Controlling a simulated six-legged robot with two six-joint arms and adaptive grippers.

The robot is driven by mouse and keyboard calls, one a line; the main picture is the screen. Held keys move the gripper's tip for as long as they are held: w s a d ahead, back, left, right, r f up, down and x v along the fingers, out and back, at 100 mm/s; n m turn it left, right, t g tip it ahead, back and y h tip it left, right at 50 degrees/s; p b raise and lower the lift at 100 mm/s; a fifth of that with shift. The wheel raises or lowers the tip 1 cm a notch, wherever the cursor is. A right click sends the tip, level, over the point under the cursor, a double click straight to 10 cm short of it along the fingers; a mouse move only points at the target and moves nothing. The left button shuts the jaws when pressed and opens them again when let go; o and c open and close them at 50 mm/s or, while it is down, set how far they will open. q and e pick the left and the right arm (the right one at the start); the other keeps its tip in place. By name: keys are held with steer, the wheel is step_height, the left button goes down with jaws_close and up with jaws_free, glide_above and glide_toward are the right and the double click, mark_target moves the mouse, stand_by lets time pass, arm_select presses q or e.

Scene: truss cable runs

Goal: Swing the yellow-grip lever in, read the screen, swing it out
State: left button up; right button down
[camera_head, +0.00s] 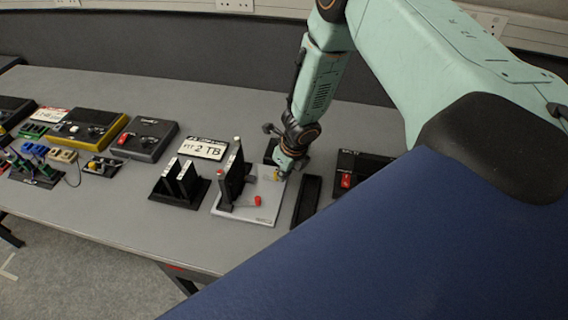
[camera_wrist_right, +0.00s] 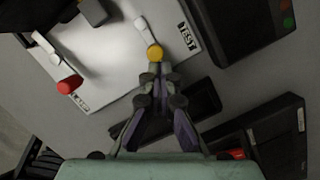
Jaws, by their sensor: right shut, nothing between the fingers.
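The yellow-grip lever (camera_wrist_right: 154,52) has a round yellow knob on a white arm and lies over the light grey plate (camera_wrist_right: 105,62), beside a "TEST" label (camera_wrist_right: 187,38). In the head view its yellow grip (camera_head: 276,176) is at the plate's right edge, partly hidden by my right gripper (camera_head: 283,171). My right gripper (camera_wrist_right: 156,78) is shut and empty, its tips right at the yellow knob; I cannot tell whether they touch. A dark unit with green and red buttons (camera_wrist_right: 240,28) is beside the plate; no readable screen shows. My left gripper is out of view.
A red-grip lever (camera_head: 257,201) and an upright black holder (camera_head: 233,178) stand on the same plate. A black tray (camera_head: 306,200) and a black box with a red switch (camera_head: 347,180) are to its right. A slotted black stand (camera_head: 180,184) is to its left.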

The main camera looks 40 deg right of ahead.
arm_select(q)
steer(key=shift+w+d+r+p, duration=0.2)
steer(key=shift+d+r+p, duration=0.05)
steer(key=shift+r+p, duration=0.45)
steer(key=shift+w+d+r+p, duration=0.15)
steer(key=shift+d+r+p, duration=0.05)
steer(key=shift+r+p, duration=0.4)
arm_select(e)
steer(key=shift+w+d+n+y, duration=0.35)
steer(key=shift+d+n, duration=0.2)
steer(key=shift+n, duration=0.65)
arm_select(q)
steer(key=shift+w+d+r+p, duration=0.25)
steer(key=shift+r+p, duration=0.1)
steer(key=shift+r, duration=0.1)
arm_select(e)
steer(key=shift+w+d, duration=0.2)
steer(key=shift+w, duration=0.1)
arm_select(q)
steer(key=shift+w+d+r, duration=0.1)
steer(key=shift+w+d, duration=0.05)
arm_select(e)
steer(key=shift+w+d, duration=0.15)
steer(key=shift+w, duration=0.05)
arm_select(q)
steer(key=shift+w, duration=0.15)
